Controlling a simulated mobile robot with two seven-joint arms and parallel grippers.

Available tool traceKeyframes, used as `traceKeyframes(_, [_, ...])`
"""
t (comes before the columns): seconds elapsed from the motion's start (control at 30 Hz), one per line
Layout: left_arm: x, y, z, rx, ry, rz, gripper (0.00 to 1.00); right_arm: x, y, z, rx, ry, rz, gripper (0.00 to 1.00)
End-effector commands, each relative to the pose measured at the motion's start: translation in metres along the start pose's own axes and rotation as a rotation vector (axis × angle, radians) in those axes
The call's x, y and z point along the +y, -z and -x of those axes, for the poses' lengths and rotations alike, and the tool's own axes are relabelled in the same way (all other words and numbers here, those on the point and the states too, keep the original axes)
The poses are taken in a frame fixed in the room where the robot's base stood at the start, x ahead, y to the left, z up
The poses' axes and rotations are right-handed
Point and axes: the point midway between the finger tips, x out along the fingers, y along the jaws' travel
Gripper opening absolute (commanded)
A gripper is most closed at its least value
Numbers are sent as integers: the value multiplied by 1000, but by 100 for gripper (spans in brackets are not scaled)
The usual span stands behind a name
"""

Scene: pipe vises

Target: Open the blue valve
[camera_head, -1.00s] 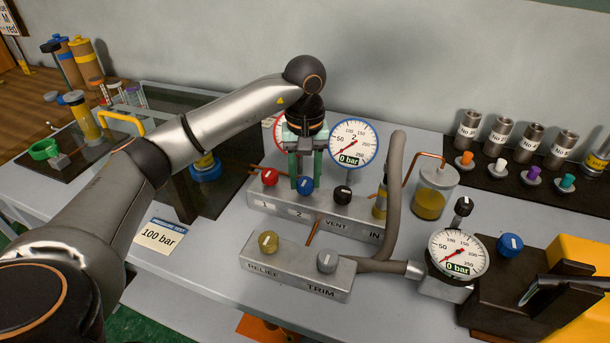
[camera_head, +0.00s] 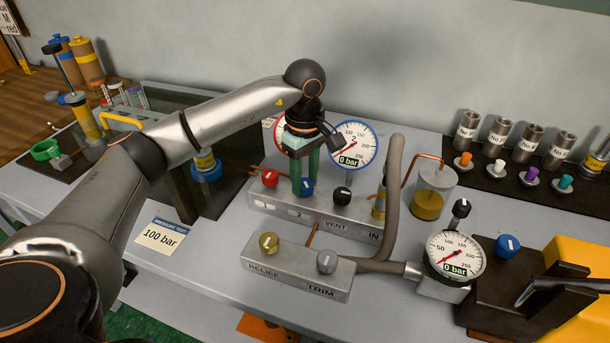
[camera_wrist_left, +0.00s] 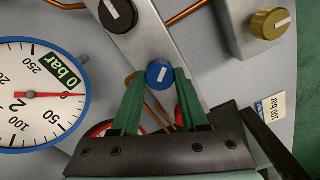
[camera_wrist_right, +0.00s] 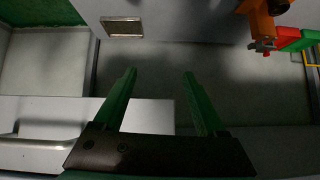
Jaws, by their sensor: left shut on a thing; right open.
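The blue valve (camera_head: 306,187) is a round knob with a white mark, over label 2 on the grey manifold (camera_head: 352,208). It stands between a red knob (camera_head: 270,179) and a black knob (camera_head: 342,195) by VENT. My left gripper (camera_head: 303,180) reaches down from above, its green fingers shut on the blue knob. In the left wrist view the blue valve (camera_wrist_left: 159,74) sits between the fingertips. The blue-rimmed gauge (camera_head: 352,147), marked 2, reads 0 bar and is partly hidden by my gripper. My right gripper (camera_wrist_right: 160,75) is open and empty, seen only in its wrist view.
A lower block carries a gold knob (camera_head: 269,243) and a grey knob (camera_head: 327,261). A grey hose (camera_head: 389,200) rises close to the right of the manifold. Another blue knob (camera_head: 507,247) sits on a dark block at right. A card (camera_head: 161,236) reads 100 bar.

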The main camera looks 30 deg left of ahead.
Motion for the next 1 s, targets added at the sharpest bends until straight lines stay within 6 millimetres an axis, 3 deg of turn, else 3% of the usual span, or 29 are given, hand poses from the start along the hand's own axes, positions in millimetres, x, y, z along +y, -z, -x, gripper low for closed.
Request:
traceKeyframes(0.6, [0, 1, 2, 1, -2, 560, 0, 2, 4, 7, 4, -6, -3, 74])
traceKeyframes(1.0, [0, 1, 1, 1, -4, 761, 0, 2, 6, 8, 3, -7, -4, 74])
